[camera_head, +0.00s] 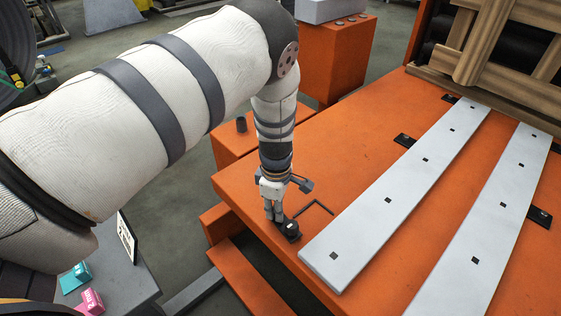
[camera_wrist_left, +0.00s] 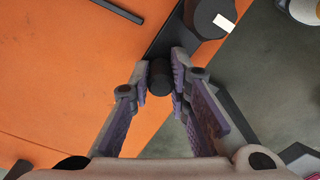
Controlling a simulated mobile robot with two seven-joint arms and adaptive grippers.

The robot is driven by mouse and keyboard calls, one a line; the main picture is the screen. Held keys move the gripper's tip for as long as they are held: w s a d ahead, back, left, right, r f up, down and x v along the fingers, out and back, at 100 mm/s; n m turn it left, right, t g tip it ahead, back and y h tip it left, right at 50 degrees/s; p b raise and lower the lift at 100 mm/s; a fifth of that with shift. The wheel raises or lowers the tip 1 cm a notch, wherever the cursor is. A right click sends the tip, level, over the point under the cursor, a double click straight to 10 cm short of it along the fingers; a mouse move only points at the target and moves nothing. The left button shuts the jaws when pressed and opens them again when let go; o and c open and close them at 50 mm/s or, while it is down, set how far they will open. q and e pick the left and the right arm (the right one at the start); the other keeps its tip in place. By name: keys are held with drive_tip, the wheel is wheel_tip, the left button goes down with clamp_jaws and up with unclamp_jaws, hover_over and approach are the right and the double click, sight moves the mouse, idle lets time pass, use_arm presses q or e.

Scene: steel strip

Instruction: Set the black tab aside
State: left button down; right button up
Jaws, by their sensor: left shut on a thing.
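My left gripper (camera_head: 274,215) points down at the near left edge of the orange table (camera_head: 372,165). In the left wrist view its fingers (camera_wrist_left: 160,80) are closed on a short black cylindrical knob (camera_wrist_left: 159,76). The knob meets a flat dark strip, the black tab (camera_wrist_left: 166,38), at the table edge; whether they are one piece I cannot tell. In the head view the tab is mostly hidden by the fingers. A round black part with a white mark (camera_wrist_left: 207,18) lies against the strip; it also shows beside the gripper in the head view (camera_head: 291,230). My right gripper is not in view.
Two long pale steel strips (camera_head: 400,195) (camera_head: 490,220) with small black squares lie on the table. Other black tabs (camera_head: 405,140) (camera_head: 540,217) sit by them. A thin black L-shaped key (camera_head: 319,208) lies near the gripper. A wooden frame (camera_head: 500,50) stands at the back.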

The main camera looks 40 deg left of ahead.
use_arm(q)
drive_tip(key=shift+s+n, duration=0.35)
drive_tip(key=shift+n, duration=0.25)
drive_tip(key=c, duration=1.5)
unclamp_jaws()
drive_tip(key=shift+s+f, duration=0.1)
